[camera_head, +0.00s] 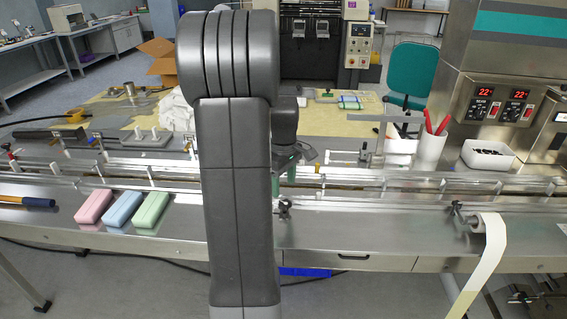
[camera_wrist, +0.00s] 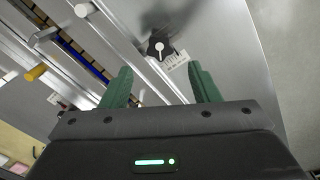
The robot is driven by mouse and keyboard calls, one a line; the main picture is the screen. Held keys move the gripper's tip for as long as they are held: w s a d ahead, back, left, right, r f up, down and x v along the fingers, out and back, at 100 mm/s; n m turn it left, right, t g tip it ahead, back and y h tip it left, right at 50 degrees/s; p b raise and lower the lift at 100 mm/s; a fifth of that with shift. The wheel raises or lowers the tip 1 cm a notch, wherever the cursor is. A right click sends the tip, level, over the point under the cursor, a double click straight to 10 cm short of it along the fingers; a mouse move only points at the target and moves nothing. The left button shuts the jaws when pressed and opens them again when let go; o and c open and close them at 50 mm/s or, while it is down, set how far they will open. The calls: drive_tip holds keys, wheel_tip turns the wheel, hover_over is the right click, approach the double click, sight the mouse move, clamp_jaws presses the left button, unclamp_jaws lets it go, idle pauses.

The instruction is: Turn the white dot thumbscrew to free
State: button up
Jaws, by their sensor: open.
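A dark lobed thumbscrew (camera_wrist: 151,49) with a white round mark and short white bar shows beyond my fingertips in the wrist view. A small white scale label (camera_wrist: 177,61) lies beside it. It seems to be the dark knob (camera_head: 284,204) on the front rail in the head view. My gripper (camera_wrist: 160,76) has two green fingers, spread apart with nothing between them. The thumbscrew lies ahead of the gap, apart from both fingers. In the head view my gripper (camera_head: 284,178) hangs above the rails, partly hidden by my arm.
Metal guide rails (camera_head: 390,180) run along the machine bed. Pink (camera_head: 94,207), blue (camera_head: 123,206) and green (camera_head: 151,210) blocks lie at the left. Another dark clamp knob (camera_head: 458,210) stands near a white film roll (camera_head: 483,223) at the right.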

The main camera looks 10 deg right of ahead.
sight(284, 202)
wheel_tip(284, 202, up, 8)
drive_tip(key=shift+f, duration=0.1)
idle(0.4)
wheel_tip(284, 202, down, 14)
drive_tip(key=shift+r, duration=0.1)
idle(0.4)
drive_tip(key=shift+r, duration=0.1)
